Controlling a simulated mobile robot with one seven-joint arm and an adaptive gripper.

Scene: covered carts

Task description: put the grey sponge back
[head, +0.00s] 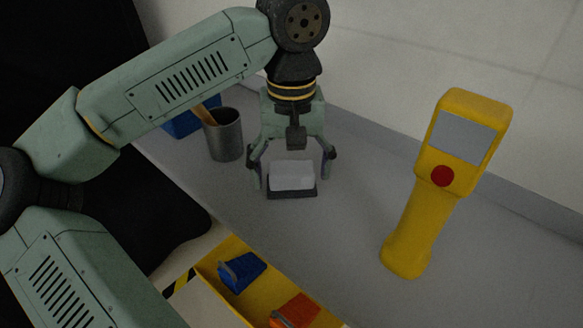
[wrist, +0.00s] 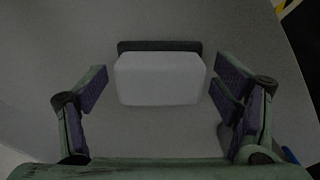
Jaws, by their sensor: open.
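The grey sponge (head: 292,175) is a pale block in the head view. It sits on or just over a dark flat holder (head: 292,194) on the grey cart top. My gripper (head: 293,178) points down over it, with one finger on each side. In the wrist view the sponge (wrist: 160,78) lies between the open fingers of my gripper (wrist: 160,90), with a visible gap on both sides. The holder (wrist: 160,46) shows as a dark strip along the sponge's far edge; the rest of it is hidden under the sponge.
A grey metal cup (head: 224,138) with a wooden handle stands left of my gripper, by a blue object (head: 182,125). A yellow handheld device (head: 440,185) stands at right. A yellow tray (head: 232,298) at the front holds blue (head: 242,271) and orange (head: 296,311) items. Cart top between gripper and device is clear.

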